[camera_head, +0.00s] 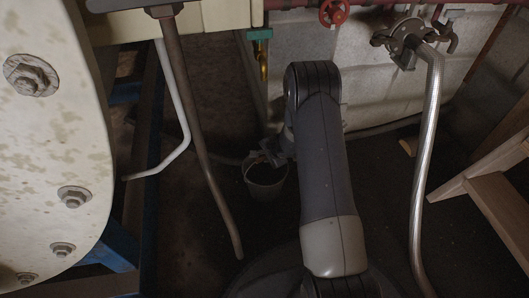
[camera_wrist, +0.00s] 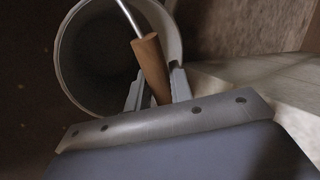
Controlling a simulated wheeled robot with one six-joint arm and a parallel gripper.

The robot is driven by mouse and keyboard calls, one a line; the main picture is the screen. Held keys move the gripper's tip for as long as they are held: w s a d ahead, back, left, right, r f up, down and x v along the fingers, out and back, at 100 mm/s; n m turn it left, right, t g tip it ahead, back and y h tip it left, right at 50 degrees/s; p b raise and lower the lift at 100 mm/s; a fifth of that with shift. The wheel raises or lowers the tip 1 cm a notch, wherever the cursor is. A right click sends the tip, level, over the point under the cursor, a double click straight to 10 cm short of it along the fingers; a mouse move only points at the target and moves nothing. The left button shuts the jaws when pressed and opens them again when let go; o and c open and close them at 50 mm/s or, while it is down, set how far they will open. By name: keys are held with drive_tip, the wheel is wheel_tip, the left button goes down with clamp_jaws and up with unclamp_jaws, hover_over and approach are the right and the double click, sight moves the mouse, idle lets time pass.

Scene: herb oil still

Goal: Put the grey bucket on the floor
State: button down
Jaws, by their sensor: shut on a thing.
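The grey bucket (camera_head: 266,180) is low in the middle of the head view, just left of my arm. In the wrist view the bucket (camera_wrist: 68,62) shows its round open mouth, with a wire handle and a wooden grip (camera_wrist: 150,62). My gripper (camera_wrist: 157,84) is shut on the wooden grip, with one finger on each side of it. The gripper also shows in the head view (camera_head: 268,154), at the bucket's rim and partly hidden by my arm. The dark floor (camera_head: 190,255) lies around and below the bucket. I cannot tell whether the bucket's base touches it.
A large cream vessel (camera_head: 60,140) with bolts fills the left, on a blue frame (camera_head: 112,248). A brown pipe (camera_head: 200,150) and a white bent pipe (camera_head: 180,110) hang left of the bucket. A silver pipe (camera_head: 428,130) and wooden steps (camera_head: 490,190) stand right.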

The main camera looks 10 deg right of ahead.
drive_tip(key=shift+w+r+p, duration=0.2)
drive_tip(key=shift+w+p, duration=0.25)
drive_tip(key=shift+w, duration=0.15)
drive_tip(key=shift+w+f, duration=0.75)
drive_tip(key=shift+w, duration=0.05)
drive_tip(key=shift+f, duration=0.2)
drive_tip(key=c, duration=1.3)
unclamp_jaws()
drive_tip(key=shift+o, duration=0.2)
drive_tip(key=p+v, duration=0.2)
drive_tip(key=v, duration=1)
drive_tip(key=shift+r, duration=0.2)
